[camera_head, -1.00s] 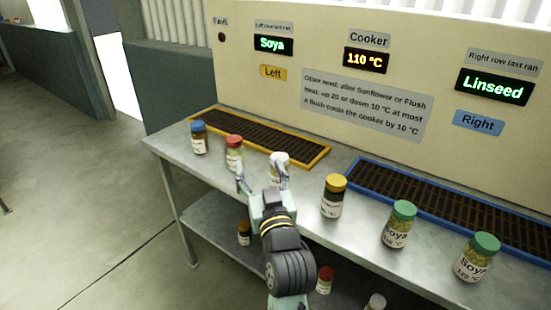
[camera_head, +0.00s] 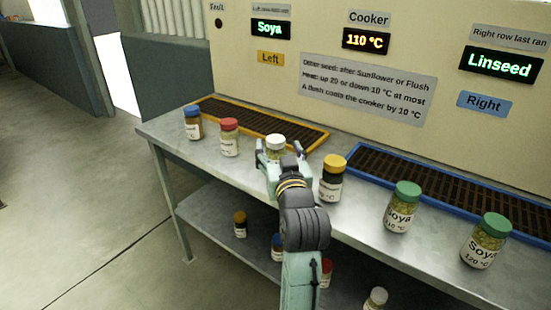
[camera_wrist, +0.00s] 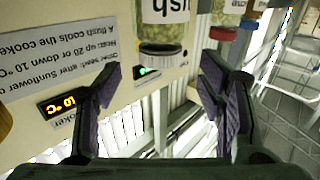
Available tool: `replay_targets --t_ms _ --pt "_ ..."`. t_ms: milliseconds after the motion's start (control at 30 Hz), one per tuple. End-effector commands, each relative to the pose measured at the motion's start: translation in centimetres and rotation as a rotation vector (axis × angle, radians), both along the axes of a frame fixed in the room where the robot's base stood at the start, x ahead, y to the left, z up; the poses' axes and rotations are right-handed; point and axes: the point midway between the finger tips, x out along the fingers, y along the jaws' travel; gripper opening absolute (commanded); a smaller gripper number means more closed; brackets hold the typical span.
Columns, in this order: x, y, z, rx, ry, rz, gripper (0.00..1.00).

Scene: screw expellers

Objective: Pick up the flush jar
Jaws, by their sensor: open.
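The flush jar has a white lid and pale green contents. It stands upright on the upper shelf in the head view (camera_head: 275,143), partly hidden by my gripper (camera_head: 279,152). In the wrist view, upside down, the flush jar (camera_wrist: 163,32) shows at the top with part of its label, "ush". My gripper (camera_wrist: 161,72) is open in the wrist view. Its dark fingers stand wide to either side of the jar's line, and the jar appears just beyond the fingertips. I see no clear contact.
A red-lidded jar (camera_head: 229,138) and a blue-lidded jar (camera_head: 193,122) stand to the left. A yellow-lidded jar (camera_head: 331,180) stands close on the right, then two green-lidded Soya jars (camera_head: 402,208). Behind are an orange-framed grate (camera_head: 262,122) and a blue-framed grate (camera_head: 430,195).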

Motion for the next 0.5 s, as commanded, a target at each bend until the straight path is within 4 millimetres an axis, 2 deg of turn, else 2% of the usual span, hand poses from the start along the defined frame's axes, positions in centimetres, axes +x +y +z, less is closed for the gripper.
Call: replay_targets --t_ms 300,500 --pt "4.1 0.8 -0.1 0.0 0.001 0.001 0.62" --pt "5.2 0.9 -0.4 0.0 0.0 0.0 0.62"
